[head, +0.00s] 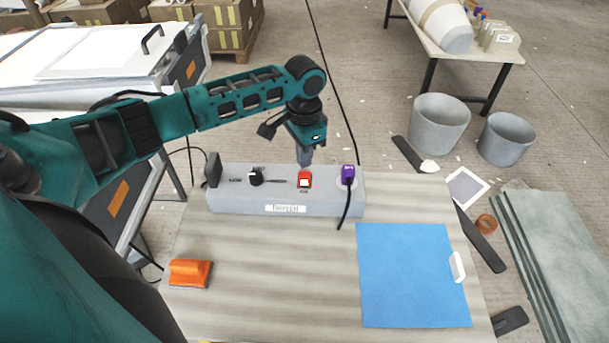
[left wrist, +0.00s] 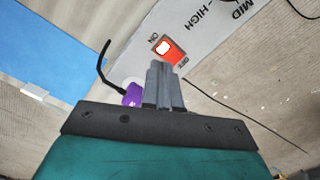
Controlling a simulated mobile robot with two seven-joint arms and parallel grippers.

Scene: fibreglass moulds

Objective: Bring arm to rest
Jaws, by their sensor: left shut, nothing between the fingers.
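My left arm reaches in from the left in the head view. Its gripper (head: 305,157) is shut and empty, pointing down just above and behind the red switch (head: 304,179) on the grey control box (head: 225,201). In the left wrist view the shut fingers (left wrist: 163,70) show close to the red switch (left wrist: 174,54), which has a white lit part and ON and OFF marks. I cannot tell whether the fingertips touch the switch. A black knob (head: 256,178) sits left of the switch, and a purple plug (head: 348,173) with a black cable sits right of it. My right gripper is not in view.
The box stands at the back of a wooden table (head: 260,270). A blue sheet (head: 412,275) with a white handle-like piece (head: 457,267) and an orange sanding block (head: 190,272) lie on it. Grey buckets (head: 438,122) stand on the floor behind. A white-topped bench (head: 100,55) is at the left.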

